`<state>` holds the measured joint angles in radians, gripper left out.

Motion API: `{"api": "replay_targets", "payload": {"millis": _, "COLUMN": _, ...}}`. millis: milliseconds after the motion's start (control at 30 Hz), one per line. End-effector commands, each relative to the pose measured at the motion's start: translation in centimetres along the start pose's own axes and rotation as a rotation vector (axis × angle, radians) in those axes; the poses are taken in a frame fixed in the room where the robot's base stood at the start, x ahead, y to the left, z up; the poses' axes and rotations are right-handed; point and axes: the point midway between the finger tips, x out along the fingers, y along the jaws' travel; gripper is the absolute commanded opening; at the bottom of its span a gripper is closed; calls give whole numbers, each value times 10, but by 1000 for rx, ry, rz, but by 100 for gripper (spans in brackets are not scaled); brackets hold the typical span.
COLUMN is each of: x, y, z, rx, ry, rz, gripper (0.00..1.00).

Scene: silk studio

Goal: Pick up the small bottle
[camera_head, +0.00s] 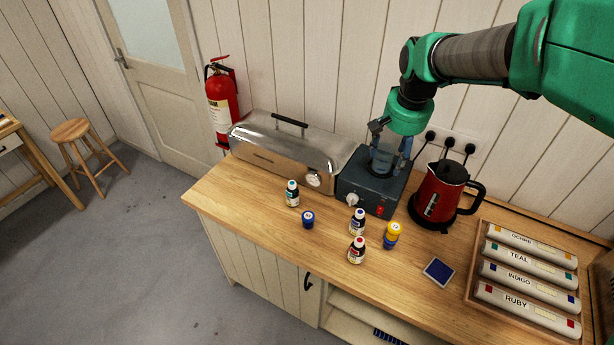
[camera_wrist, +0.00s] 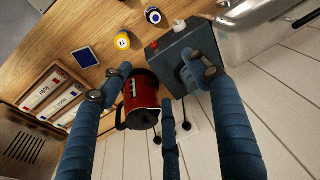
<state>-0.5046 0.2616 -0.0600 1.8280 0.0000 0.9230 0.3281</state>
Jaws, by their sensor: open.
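One has a teal label (camera_head: 292,194), one a blue label (camera_head: 358,222) and one a red label (camera_head: 357,251). Which one the task means cannot be told. A small dark round-topped item (camera_wrist: 153,15) shows at the top of the wrist view; I cannot tell which bottle or jar it is. My gripper (camera_head: 388,155) is open and empty. It is over or just behind the dark grey box, apart from the bottles. In the wrist view its fingers (camera_wrist: 160,85) are spread wide.
A dark grey box (camera_head: 359,191) and a red kettle (camera_head: 437,200) stand behind the bottles. A steel steamer (camera_head: 283,155) is left, a tray of rolls (camera_head: 470,285) right. The front left counter is clear.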

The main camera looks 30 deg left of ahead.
Motion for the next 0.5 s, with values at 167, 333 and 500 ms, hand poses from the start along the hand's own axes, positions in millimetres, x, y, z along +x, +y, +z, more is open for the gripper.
{"api": "replay_targets", "payload": {"millis": 167, "x": 25, "y": -48, "z": -18, "rx": -21, "ry": -34, "rz": 3, "gripper": 61}}
{"api": "replay_targets", "payload": {"millis": 333, "x": 52, "y": -91, "z": -30, "rx": -36, "ry": -63, "rz": 7, "gripper": 61}}
{"api": "replay_targets", "payload": {"millis": 500, "x": 82, "y": -136, "z": -36, "rx": -53, "ry": -90, "rz": 13, "gripper": 61}}
